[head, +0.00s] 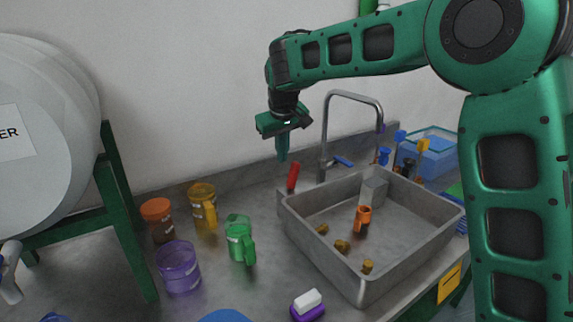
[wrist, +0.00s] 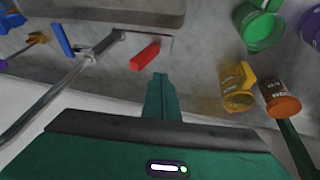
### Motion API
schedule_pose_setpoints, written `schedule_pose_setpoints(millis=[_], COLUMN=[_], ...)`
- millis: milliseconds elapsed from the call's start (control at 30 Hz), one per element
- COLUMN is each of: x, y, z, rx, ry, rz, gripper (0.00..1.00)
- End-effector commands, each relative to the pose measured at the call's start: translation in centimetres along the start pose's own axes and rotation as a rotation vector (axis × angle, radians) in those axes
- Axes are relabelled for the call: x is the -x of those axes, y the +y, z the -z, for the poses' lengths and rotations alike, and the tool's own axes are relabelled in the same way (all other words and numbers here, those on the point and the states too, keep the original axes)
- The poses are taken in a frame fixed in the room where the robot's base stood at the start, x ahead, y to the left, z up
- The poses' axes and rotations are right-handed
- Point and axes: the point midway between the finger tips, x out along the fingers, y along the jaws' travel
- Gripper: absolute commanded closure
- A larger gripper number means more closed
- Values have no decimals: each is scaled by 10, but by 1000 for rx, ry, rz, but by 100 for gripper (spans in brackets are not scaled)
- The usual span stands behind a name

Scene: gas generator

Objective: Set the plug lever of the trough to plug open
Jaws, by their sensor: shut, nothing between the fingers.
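The trough (head: 295,228) is a grey open basin set at the bench's right side. A short red lever (head: 293,176), which I take to be the plug lever, stands by its back left corner. The red lever also shows in the wrist view (wrist: 145,56), tilted, just beyond my fingertips. My gripper (head: 282,157) points down above and slightly left of the red lever. Its fingers (wrist: 158,82) are shut and empty, and appear apart from the lever. Whether the plug is open or closed cannot be told.
A metal tap (head: 325,130) with a blue lever (head: 343,161) stands behind the trough. Green (head: 239,238), yellow (head: 203,204), orange (head: 157,219) and purple (head: 178,267) containers stand left. An orange piece (head: 363,217) and small brown lumps lie in the trough. A white tank (head: 45,120) is far left.

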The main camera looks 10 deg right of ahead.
Motion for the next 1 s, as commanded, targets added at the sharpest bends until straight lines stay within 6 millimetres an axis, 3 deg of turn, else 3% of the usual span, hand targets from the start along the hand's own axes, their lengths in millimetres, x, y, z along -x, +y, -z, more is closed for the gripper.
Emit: schedule_pose_setpoints(millis=[33, 300, 600, 767, 1000], x=[7, 43, 68, 62, 25], y=[-10, -35, -47, -44, -34], z=[1, -2, -8, -8, -7], rx=[10, 21, 18, 17, 16], ry=[6, 35, 56, 57, 53], rz=[-25, -166, -245, -252, -252], gripper=[100, 100, 100, 100, 100])
